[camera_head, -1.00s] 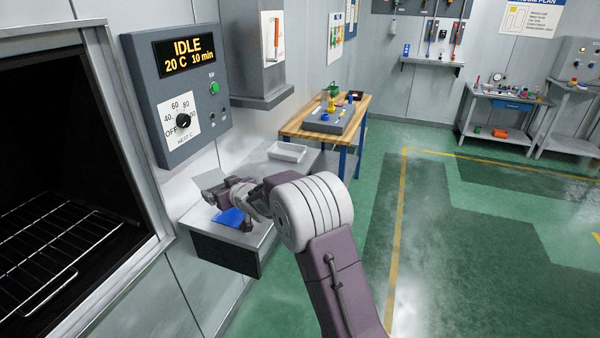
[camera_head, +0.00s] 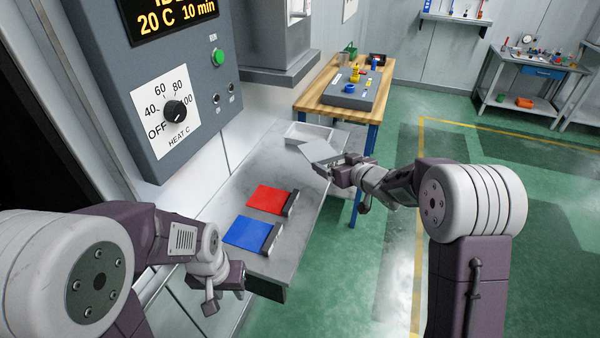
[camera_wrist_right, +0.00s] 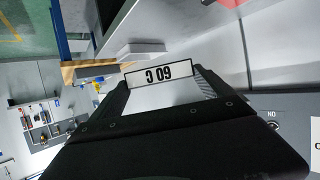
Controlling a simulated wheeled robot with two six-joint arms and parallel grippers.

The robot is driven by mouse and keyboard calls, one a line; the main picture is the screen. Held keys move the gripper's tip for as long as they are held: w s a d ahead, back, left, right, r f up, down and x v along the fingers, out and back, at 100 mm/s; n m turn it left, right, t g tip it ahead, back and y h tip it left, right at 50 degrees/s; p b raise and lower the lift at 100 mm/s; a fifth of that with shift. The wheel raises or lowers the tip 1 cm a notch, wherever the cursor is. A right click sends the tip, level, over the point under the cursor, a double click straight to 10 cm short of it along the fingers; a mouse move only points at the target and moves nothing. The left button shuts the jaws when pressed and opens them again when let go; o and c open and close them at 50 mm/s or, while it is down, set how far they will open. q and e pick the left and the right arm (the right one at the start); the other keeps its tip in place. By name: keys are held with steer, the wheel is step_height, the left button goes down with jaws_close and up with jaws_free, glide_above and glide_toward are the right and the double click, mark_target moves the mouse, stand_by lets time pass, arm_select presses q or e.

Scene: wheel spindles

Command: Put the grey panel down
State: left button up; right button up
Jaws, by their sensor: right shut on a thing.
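My right gripper (camera_head: 345,170) is shut on the grey panel (camera_head: 318,152). It holds the panel over the far right part of the grey shelf (camera_head: 228,205). Whether the panel touches the shelf I cannot tell. In the right wrist view the grey panel (camera_wrist_right: 165,90) sits between the fingers, with a "60 C" label showing upside down. A red panel (camera_head: 266,198) and a blue panel (camera_head: 247,232) lie on the shelf, each with a dark grip edge. My left gripper (camera_head: 224,297) is open and empty at the shelf's near end.
A white tray (camera_head: 308,133) stands at the shelf's far end, close behind the grey panel. A control box (camera_head: 165,90) with a dial overhangs the shelf on the left. A wooden table (camera_head: 335,112) stands beyond. Bare shelf lies between the red panel and the tray.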

steer(key=b, duration=0.1)
glide_above(301, 183)
steer(key=f, duration=0.6)
steer(key=shift+s+d+f, duration=0.2)
steer(key=shift+d+f, duration=0.1)
steer(key=shift+w+a+f, duration=0.1)
steer(key=shift+a+f, duration=0.05)
steer(key=shift+a, duration=0.2)
step_height(301, 183, down, 4)
steer(key=shift+w+f+b, duration=0.1)
steer(key=shift+b, duration=0.3)
steer(key=shift+f, duration=0.1)
steer(key=o, duration=1.2)
